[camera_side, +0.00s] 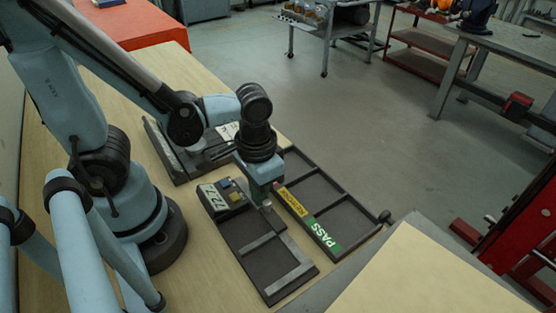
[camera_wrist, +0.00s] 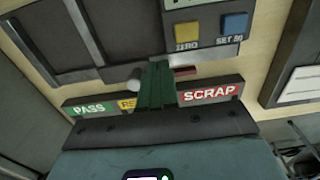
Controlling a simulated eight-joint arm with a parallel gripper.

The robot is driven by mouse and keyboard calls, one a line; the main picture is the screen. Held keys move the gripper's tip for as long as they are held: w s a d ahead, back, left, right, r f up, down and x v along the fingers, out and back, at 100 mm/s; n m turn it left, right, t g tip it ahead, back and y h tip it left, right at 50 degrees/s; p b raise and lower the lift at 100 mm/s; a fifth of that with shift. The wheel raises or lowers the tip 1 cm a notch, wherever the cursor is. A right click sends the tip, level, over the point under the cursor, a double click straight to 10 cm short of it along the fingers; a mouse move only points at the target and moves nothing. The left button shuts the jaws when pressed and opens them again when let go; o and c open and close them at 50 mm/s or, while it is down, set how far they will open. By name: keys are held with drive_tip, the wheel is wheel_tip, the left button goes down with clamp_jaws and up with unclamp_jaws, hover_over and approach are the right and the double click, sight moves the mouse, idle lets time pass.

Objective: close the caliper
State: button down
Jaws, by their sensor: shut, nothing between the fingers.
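The caliper is a dark, flat device lying on the bench in the side view. Its display box (camera_side: 213,197) reads about 72.7, with a blue and a yellow button beside it. Its dark body (camera_side: 247,226) carries pale grey bars (camera_side: 288,283). In the wrist view, the yellow ZERO button (camera_wrist: 187,35) and blue SET button (camera_wrist: 235,25) show at the top. My gripper (camera_side: 265,197) points down beside the display box, close to a small pale knob (camera_wrist: 131,84). Its green fingers (camera_wrist: 157,70) are together and empty. Whether they touch the knob is unclear.
A dark divided tray (camera_side: 345,217) lies right of the caliper. It has a green PASS label (camera_wrist: 86,108), a yellow label partly hidden by my fingers, and a red SCRAP label (camera_wrist: 210,93). Another dark fixture (camera_side: 172,157) stands behind. Bare bench lies left of the caliper.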

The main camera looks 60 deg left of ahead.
sight(269, 204)
drive_tip(key=shift+d, duration=4.1)
drive_tip(key=shift+r, duration=0.5)
drive_tip(key=shift+a, duration=0.2)
drive_tip(key=shift+a, duration=0.45)
